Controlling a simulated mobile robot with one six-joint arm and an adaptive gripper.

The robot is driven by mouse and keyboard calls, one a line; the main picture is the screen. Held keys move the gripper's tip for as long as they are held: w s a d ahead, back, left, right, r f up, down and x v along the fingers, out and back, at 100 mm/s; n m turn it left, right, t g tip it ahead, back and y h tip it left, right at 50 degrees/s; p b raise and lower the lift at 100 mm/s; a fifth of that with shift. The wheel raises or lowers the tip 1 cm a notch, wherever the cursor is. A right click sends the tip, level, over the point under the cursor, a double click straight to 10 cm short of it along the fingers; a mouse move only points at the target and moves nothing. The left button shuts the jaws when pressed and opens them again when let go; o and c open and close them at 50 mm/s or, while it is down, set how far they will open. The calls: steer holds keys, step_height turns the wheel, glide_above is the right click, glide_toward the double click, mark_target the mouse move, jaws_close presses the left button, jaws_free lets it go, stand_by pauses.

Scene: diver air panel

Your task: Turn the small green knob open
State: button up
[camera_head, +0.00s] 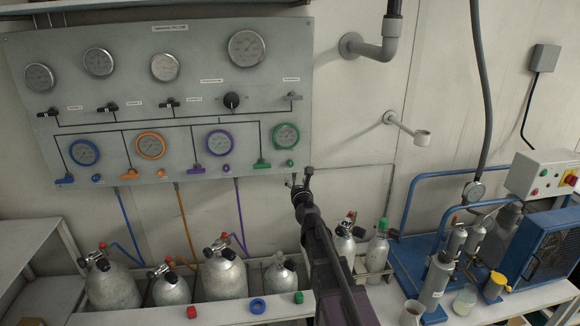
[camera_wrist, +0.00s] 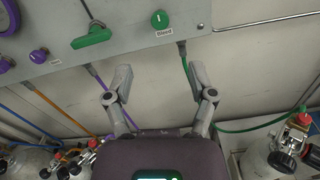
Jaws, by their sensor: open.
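The small green knob (camera_head: 290,163) is at the lower right of the grey air panel (camera_head: 200,110), below the green-rimmed gauge (camera_head: 286,136). In the wrist view the knob (camera_wrist: 159,19) is round with a short upright white mark, and a label reading "Bleed" sits under it. My gripper (camera_head: 300,181) is just below the panel's lower right edge in the head view. In the wrist view its two fingers (camera_wrist: 160,74) are spread apart and empty, with the knob above and beyond them. The gripper does not touch the knob.
A green lever handle (camera_wrist: 92,38) is left of the knob, with a purple knob (camera_wrist: 39,55) further left. A green hose (camera_wrist: 187,68) hangs near the right finger. Gas cylinders (camera_head: 225,277) stand below the panel. A pipe bracket (camera_head: 405,128) projects from the wall at right.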

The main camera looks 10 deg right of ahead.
mark_target(290, 165)
steer(key=w, duration=1.2)
jaws_close()
